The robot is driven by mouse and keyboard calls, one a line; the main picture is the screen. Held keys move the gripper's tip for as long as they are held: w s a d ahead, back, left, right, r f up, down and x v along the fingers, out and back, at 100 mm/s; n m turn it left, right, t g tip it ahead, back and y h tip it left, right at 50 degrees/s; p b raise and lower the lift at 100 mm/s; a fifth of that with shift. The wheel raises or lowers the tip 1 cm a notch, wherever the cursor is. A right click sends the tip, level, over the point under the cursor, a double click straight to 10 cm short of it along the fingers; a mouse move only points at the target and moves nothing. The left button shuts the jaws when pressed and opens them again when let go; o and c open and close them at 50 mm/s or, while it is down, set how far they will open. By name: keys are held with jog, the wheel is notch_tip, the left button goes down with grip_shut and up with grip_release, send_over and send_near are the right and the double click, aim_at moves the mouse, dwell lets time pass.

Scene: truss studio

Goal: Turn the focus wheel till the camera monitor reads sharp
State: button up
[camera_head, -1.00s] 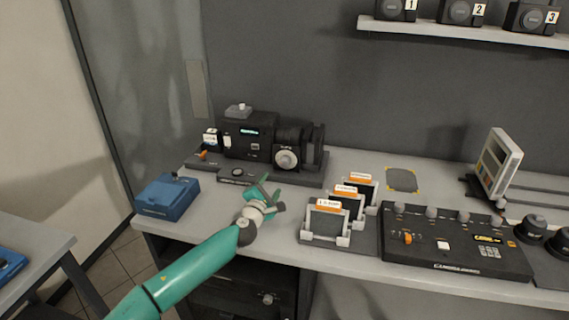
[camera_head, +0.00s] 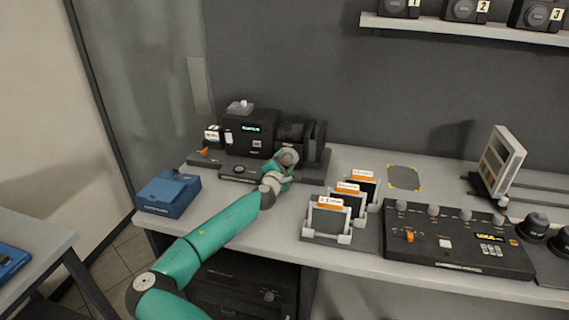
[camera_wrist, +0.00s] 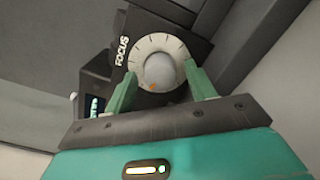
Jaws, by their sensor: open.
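The black studio camera (camera_head: 250,135) stands on its base at the back left of the bench. Its small lit monitor (camera_head: 251,129) shows text too small to read; a lit screen edge also shows in the wrist view (camera_wrist: 95,106). The focus wheel (camera_wrist: 148,47) is a pale dial with tick marks, a round grey knob and an orange mark, beside the word FOCUS. My gripper (camera_wrist: 163,82) is open, with one green finger on either side of the knob. I cannot tell whether the fingers touch it. In the head view my gripper (camera_head: 283,164) hides most of the wheel.
A blue box (camera_head: 168,193) sits at the bench's left front. Several framed cards with orange tops (camera_head: 328,218) stand right of my gripper. A black control panel (camera_head: 458,240) and a tilted display (camera_head: 502,160) are farther right. A shelf (camera_head: 460,29) hangs above.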

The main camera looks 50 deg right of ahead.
jog(key=shift+c, duration=0.2)
jog(key=c, duration=0.9)
jog(key=shift+m, duration=0.3)
jog(key=shift+r+m, duration=0.1)
jog(key=shift+m, duration=3)
